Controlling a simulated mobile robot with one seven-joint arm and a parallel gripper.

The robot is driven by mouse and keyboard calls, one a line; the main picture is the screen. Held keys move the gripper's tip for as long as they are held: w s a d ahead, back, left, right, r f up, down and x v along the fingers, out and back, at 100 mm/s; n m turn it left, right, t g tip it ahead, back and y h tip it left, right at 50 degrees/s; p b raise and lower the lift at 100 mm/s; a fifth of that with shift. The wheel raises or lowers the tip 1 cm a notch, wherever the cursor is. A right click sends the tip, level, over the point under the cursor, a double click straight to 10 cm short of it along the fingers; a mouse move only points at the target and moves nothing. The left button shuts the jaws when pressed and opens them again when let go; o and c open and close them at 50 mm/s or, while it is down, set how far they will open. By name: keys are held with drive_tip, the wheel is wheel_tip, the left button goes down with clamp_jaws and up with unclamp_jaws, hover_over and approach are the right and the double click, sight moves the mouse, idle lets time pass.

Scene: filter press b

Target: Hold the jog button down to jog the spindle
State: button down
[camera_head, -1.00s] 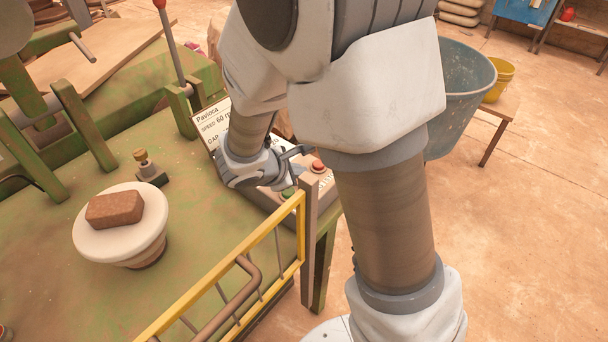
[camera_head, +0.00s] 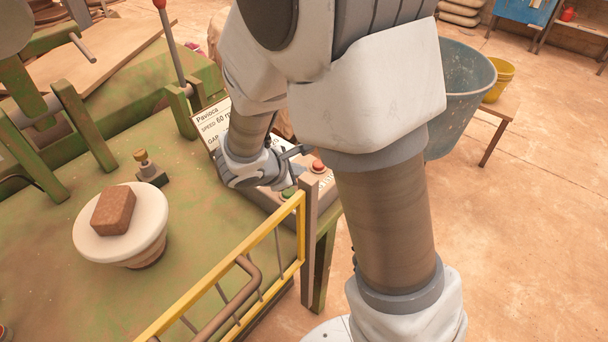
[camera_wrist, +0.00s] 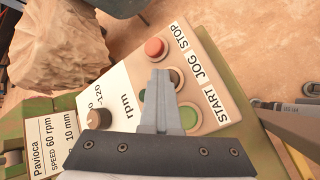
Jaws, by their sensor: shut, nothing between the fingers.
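The control panel (camera_wrist: 128,73) has a red STOP button (camera_wrist: 154,47), a green START button (camera_wrist: 190,117) and, between them, the JOG button (camera_wrist: 176,77), partly hidden behind my fingers. My gripper (camera_wrist: 160,76) is shut and empty, with its fingertips over the JOG button; whether they touch it is hard to see. In the head view, my gripper (camera_head: 284,176) is at the panel, between the green button (camera_head: 288,193) and the red button (camera_head: 318,166). The spindle's round white plate (camera_head: 92,244) carries a brown block (camera_head: 112,211).
A yellow guard rail (camera_head: 222,268) runs in front of the panel. A grey tub (camera_head: 464,85) and a yellow bucket (camera_head: 498,80) stand to the right. A knob (camera_wrist: 99,118) sits on the panel's left side.

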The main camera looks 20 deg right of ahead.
drive_tip(key=shift+r+p, duration=0.55)
drive_tip(key=shift+r, duration=0.35)
drive_tip(key=shift+r+p, duration=1.85)
drive_tip(key=shift+r, duration=0.65)
